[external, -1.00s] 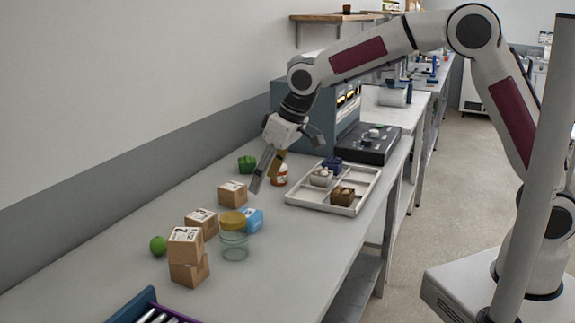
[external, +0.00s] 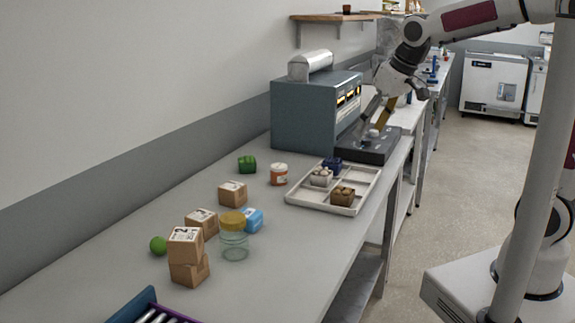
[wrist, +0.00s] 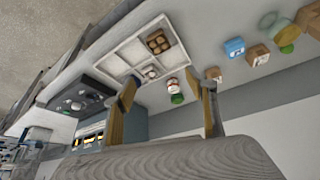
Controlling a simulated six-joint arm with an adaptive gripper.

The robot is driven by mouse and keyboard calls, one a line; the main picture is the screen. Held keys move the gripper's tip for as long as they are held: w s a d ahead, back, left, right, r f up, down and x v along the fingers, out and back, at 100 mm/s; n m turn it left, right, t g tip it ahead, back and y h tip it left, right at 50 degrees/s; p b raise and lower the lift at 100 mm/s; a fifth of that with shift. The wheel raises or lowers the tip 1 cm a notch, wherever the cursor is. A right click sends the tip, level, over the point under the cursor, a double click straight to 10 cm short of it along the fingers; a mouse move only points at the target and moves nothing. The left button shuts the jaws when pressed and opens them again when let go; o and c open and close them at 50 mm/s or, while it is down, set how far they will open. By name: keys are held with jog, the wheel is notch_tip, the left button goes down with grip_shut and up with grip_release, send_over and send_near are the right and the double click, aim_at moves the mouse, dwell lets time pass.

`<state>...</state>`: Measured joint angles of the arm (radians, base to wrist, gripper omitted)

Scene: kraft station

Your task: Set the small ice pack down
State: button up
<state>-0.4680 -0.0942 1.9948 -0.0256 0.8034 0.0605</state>
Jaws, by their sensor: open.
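The small ice pack looks to be the light blue block (external: 252,219) on the bench, just behind the yellow-lidded jar (external: 234,238). It is partly hidden by the jar in the external view and also shows in the wrist view (wrist: 234,48). My gripper (external: 373,122) is open, over or near the black control panel at the back right, well away from the blue block. In the wrist view, its two fingers (wrist: 168,92) are spread with nothing held between them.
A white divided tray (external: 300,202) holds a few small items. Several cardboard boxes (external: 186,246), a green ball (external: 158,245), a green block (external: 247,164) and an orange-white jar (external: 279,174) stand on the bench. A grey-blue machine (external: 300,112) stands behind.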

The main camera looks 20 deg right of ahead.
aim_at(249, 220)
jog(key=s+d+f+m+h, duration=0.1)
jog(key=s+d+m, duration=0.1)
jog(key=s+d, duration=0.6)
jog(key=s+d+f+m+t+h, duration=0.1)
jog(key=s+d+m, duration=0.1)
jog(key=s+d, duration=0.7)
jog(key=d, duration=0.2)
jog(key=shift+s+d+f+m, duration=0.25)
jog(key=shift+s+d+m, duration=0.05)
jog(key=shift+m, duration=0.1)
jog(key=shift+o, duration=0.5)
jog(key=shift+w, duration=0.1)
jog(key=w+a+f+n+t+y, duration=0.25)
jog(key=w+a+n+y, duration=0.2)
jog(key=w+a, duration=1.55)
jog(key=a+f+n+y, duration=0.1)
jog(key=a+f, duration=0.3)
jog(key=a, duration=0.5)
jog(key=s+a+f+n+y, duration=0.1)
jog(key=a+f, duration=0.3)
jog(key=a, duration=0.4)
jog(key=s+a+f+n+y, duration=0.1)
jog(key=a+f, duration=0.3)
jog(key=a, duration=0.5)
jog(key=shift+s+a+f+n+t+y, duration=0.15)
jog(key=shift+s+a+n+t+y, duration=0.15)
jog(key=shift+n+y, duration=0.35)
